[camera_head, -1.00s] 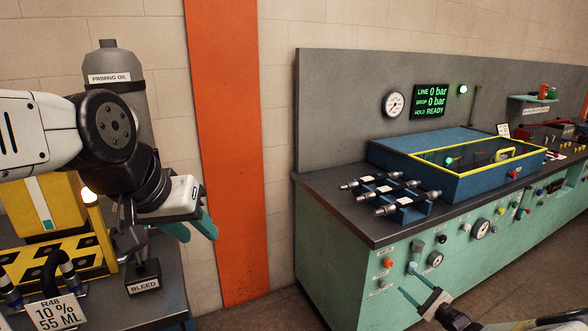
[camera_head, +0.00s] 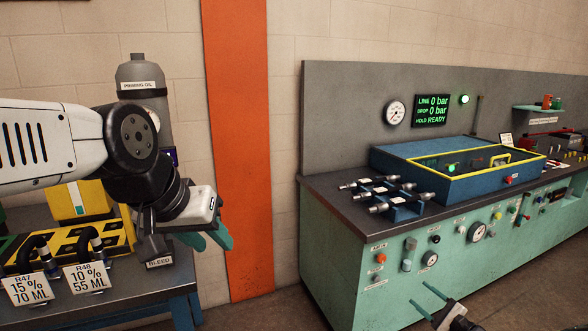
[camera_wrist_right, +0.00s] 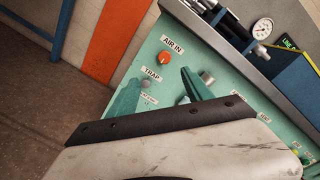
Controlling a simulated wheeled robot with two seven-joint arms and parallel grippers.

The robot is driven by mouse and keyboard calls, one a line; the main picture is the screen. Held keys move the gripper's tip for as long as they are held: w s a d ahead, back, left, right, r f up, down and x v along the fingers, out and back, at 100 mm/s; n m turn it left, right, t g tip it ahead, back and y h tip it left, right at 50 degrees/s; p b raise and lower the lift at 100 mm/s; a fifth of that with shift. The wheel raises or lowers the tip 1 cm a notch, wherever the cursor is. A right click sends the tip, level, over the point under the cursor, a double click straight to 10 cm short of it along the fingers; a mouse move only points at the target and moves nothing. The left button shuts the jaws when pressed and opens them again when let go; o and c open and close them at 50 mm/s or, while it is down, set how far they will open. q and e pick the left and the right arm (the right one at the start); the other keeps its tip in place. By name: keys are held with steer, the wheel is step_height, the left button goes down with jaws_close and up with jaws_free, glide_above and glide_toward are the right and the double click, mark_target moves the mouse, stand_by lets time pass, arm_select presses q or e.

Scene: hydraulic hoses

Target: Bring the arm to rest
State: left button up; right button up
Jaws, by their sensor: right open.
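My left arm comes in from the left in the head view, over the left bench. Its gripper (camera_head: 212,241) points down and right beside the orange post, with two teal fingers apart and nothing visible between them. My right gripper (camera_head: 417,292) is low in the head view, in front of the green bench front. Its two fingers are spread and empty. In the right wrist view the same fingers (camera_wrist_right: 161,76) stand apart before the green panel, near the orange AIR IN knob (camera_wrist_right: 165,59) and the TRAP label. Whether they touch the panel cannot be told.
The green test bench (camera_head: 345,250) has knobs and gauges on its front. On top are a blue tub (camera_head: 460,187) and a rack of hose fittings (camera_head: 388,192). The left bench holds a yellow rack, cards R47 (camera_head: 30,288) and R48 (camera_head: 86,277), and a priming oil bottle (camera_head: 140,72).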

steer(key=s+a+r+n+g+y, duration=0.1)
steer(key=s+a+r+n+g, duration=0.1)
steer(key=a+r+n+g, duration=0.8)
steer(key=s+a+r+n+g, duration=0.25)
steer(key=a+r+n, duration=0.25)
steer(key=a+r, duration=0.95)
steer(key=s+a+r+n+t+h, duration=0.1)
steer(key=s+a+r+n+h, duration=0.1)
steer(key=s+r, duration=0.8)
steer(key=s+a+r+n+t+h, duration=0.1)
steer(key=s+a+r+n+h, duration=0.2)
steer(key=s+r, duration=0.7)
steer(key=s+n+h, duration=0.1)
steer(key=s+n, duration=0.1)
steer(key=s, duration=0.2)
steer(key=shift+s+r+t+h, duration=0.2)
steer(key=shift+s+t+h, duration=0.05)
steer(key=shift+t+h, duration=0.1)
